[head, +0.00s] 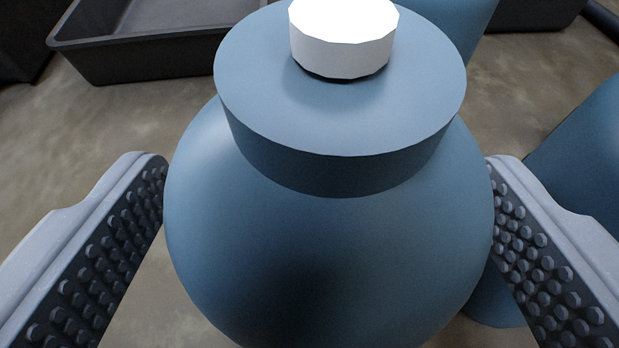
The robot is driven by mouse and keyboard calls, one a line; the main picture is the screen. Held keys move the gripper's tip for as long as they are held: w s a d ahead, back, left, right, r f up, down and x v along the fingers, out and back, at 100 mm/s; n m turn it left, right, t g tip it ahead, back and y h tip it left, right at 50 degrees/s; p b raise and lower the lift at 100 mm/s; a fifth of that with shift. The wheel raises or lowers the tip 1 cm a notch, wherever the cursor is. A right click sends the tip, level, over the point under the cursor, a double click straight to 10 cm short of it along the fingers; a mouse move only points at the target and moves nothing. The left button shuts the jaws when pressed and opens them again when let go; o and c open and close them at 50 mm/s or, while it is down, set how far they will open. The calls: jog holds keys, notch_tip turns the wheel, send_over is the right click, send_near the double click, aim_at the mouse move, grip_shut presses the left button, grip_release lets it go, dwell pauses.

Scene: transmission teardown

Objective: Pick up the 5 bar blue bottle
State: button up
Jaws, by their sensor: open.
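A large blue bottle (320,235) with a wide blue collar and a white cap (342,45) fills the middle of the head view. Its lower end runs out of the frame, and I see no label or pressure marking on it. My gripper (325,185) is open, with one studded finger on each side of the bottle.
Another blue object (585,150) stands close at the right, partly behind my right finger. More blue shows behind the bottle (455,22). A black open tray (150,60) lies at the back left. Bare mottled surface (60,140) shows at the left.

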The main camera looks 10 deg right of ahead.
jog(key=shift+w+d+f, duration=0.1)
jog(key=shift+w+f, duration=0.15)
jog(key=shift+w, duration=0.25)
jog(key=c, duration=1.7)
jog(key=shift+c, duration=0.2)
